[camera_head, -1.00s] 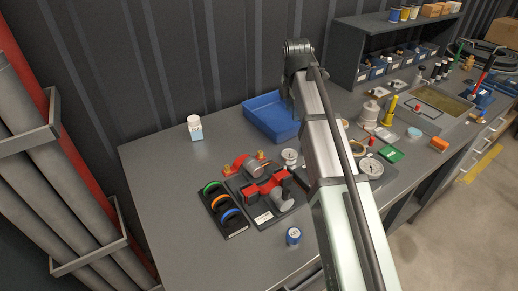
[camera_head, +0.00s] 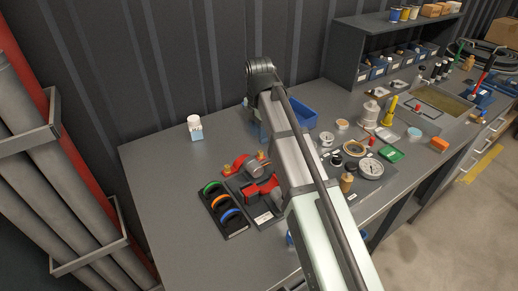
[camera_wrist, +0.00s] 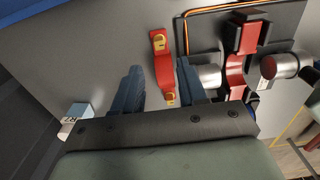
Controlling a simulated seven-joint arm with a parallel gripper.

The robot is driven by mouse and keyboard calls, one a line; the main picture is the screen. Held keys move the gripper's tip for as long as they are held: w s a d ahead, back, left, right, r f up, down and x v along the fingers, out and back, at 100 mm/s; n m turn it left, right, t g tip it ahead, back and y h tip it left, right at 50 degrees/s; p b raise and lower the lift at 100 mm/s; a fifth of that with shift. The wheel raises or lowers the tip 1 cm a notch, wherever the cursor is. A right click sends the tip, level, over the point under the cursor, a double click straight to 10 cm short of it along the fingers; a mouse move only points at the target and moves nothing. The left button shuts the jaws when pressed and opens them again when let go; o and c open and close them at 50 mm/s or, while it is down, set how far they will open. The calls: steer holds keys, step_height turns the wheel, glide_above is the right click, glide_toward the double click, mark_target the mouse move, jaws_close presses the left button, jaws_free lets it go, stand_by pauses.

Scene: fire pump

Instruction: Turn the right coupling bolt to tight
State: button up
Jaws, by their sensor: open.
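A red curved coupling piece (camera_head: 241,163) lies at the back of the pump set on the bench, with a yellow bolt at each end. The right bolt (camera_head: 261,156) and the left bolt (camera_head: 227,170) show in the head view. In the wrist view the right bolt (camera_wrist: 158,40) is at the top and the left bolt (camera_wrist: 170,98) lower, partly behind my gripper's body. My gripper (camera_wrist: 160,67) is open and empty, its two blue-grey fingers either side of the red piece in the picture. No contact shows, and the height above it is unclear.
The red and grey pump (camera_head: 262,190) is beside the coupling piece. A black holder with coloured rings (camera_head: 221,209) lies in front. A small white-and-blue bottle (camera_head: 195,128) stands behind left. A blue tray (camera_head: 303,113) is behind my arm. The bench's left part is clear.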

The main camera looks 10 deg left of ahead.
mark_target(259, 152)
steer(key=shift+f, duration=3.6)
steer(key=shift+c, duration=0.2)
jaws_close()
